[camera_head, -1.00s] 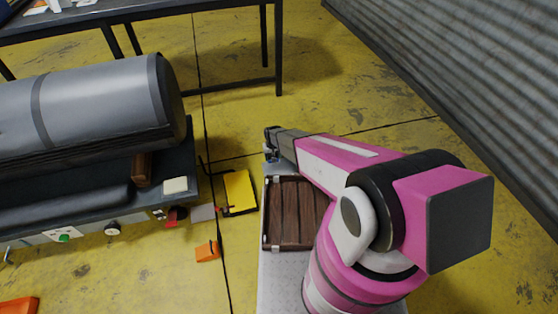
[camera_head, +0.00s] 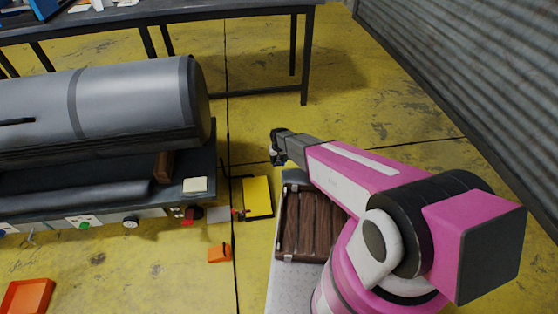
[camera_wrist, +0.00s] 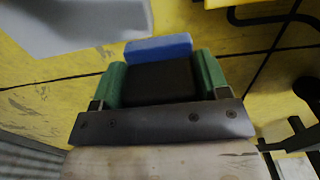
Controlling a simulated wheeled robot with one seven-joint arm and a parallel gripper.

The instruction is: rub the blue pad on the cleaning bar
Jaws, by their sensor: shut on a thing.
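In the wrist view the blue pad (camera_wrist: 158,48) is a flat block across the tips of my gripper (camera_wrist: 160,66). The two green fingers are shut on it from either side, with a dark part of the hand between them. In the head view my gripper (camera_head: 277,148) hangs over the yellow floor, to the right of the machine and apart from it; the pad is hardly visible there. A long dark bar (camera_head: 100,193) lies along the machine's front, below the big grey roller (camera_head: 130,97). I cannot tell for sure that this is the cleaning bar.
A dark wood-slatted tray (camera_head: 281,222) is below my arm. A yellow board (camera_head: 257,197) and an orange block (camera_head: 219,253) lie between it and the machine. A pale block (camera_head: 195,185) sits on the machine's end. A dark table (camera_head: 180,14) stands behind.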

